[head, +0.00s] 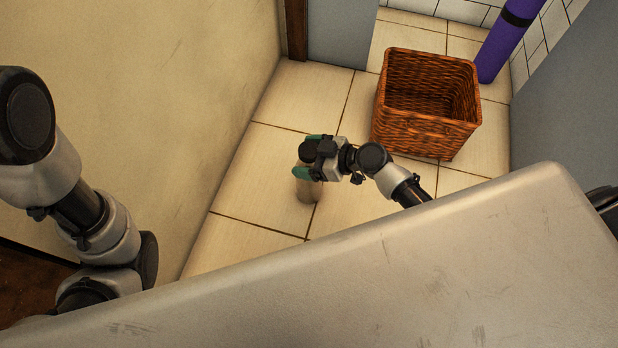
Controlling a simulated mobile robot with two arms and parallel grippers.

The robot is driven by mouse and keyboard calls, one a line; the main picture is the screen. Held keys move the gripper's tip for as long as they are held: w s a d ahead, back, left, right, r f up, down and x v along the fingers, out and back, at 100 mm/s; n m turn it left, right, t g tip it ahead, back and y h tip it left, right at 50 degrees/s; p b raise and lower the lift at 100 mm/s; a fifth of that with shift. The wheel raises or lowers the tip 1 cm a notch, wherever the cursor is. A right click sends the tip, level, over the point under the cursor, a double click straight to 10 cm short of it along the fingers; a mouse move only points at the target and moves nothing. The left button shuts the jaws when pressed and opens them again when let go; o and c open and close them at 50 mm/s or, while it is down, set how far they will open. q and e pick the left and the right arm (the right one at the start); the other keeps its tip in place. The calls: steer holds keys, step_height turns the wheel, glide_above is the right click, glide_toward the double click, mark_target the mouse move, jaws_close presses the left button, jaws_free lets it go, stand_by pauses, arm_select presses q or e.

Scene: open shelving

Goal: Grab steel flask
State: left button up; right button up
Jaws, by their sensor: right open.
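The gripper's teal fingers are open at the top of the flask. I cannot tell whether they touch it or are around it. My left arm shows at the left edge, but its gripper is not in view.
A brown wicker basket (427,128) stands on the floor to the right of the flask. A purple roll (505,40) leans behind it. A beige wall (150,110) is on the left. The floor tiles (290,98) behind the flask are clear.

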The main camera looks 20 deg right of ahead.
steer(key=shift+c, duration=0.4)
steer(key=c, duration=1.4)
steer(key=shift+r, duration=0.1)
